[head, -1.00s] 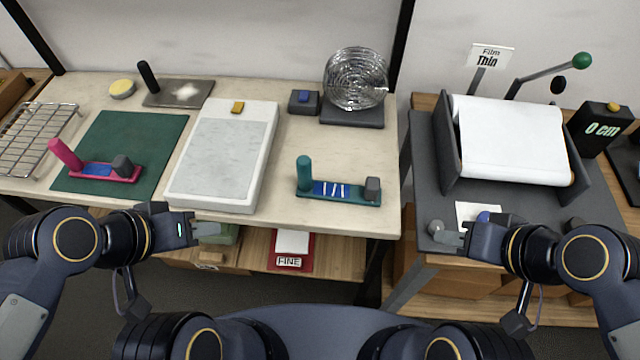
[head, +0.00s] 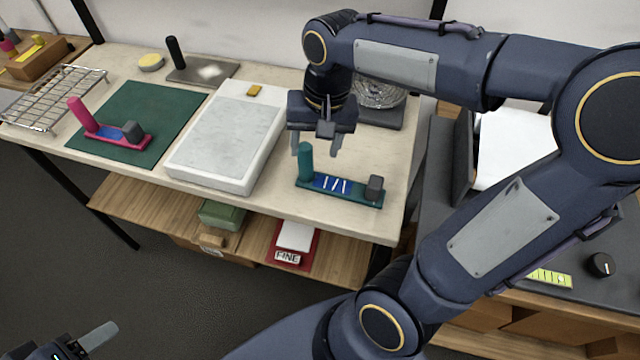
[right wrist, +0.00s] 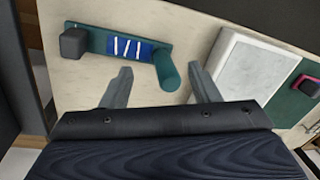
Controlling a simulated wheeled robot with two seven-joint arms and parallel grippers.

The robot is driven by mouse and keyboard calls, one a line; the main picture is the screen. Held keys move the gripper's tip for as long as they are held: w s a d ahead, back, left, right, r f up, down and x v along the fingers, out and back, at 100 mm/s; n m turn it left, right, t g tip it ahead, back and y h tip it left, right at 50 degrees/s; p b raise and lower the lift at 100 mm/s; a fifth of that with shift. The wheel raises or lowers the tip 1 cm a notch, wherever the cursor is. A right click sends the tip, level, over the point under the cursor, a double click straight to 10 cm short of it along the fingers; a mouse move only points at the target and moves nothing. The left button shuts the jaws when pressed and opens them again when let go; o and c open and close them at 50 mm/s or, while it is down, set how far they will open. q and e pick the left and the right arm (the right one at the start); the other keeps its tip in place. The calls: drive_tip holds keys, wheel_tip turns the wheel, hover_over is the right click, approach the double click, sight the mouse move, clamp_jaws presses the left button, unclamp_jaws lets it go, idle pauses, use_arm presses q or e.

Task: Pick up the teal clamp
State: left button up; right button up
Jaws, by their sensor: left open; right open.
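The teal clamp (head: 338,190) lies on the light tabletop near its front right part, with an upright teal handle (head: 305,162) at its left end, a blue striped middle and a dark grey block at its right end. It also shows in the right wrist view (right wrist: 98,42), with the handle (right wrist: 166,70) pointing toward the gap between the fingers. My right gripper (head: 315,148) is open, pointing down above and just behind the handle; its fingers (right wrist: 156,86) look apart from it. My left gripper (head: 92,340) is at the bottom left, away from the table, with only part visible.
A white-framed slab (head: 225,140) stands left of the clamp. A pink clamp (head: 110,136) lies on a green mat (head: 150,105) further left. The wire coil device (head: 380,95) is behind my right arm.

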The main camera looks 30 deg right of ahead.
sight(305, 162)
drive_tip(key=shift+m+g+h, duration=0.4)
drive_tip(key=shift+m+h, duration=0.1)
drive_tip(key=w+f, duration=0.2)
drive_tip(key=w, duration=0.1)
drive_tip(key=shift+w+a+b, duration=0.15)
drive_tip(key=shift+w+b, duration=0.1)
drive_tip(key=shift+b, duration=0.1)
drive_tip(key=shift+w+f, duration=0.3)
drive_tip(key=f, duration=0.7)
drive_tip(key=shift+w+d+f, duration=0.15)
drive_tip(key=shift+d+f, duration=0.05)
drive_tip(key=shift+f, duration=0.05)
drive_tip(key=shift+c, duration=0.4)
clamp_jaws()
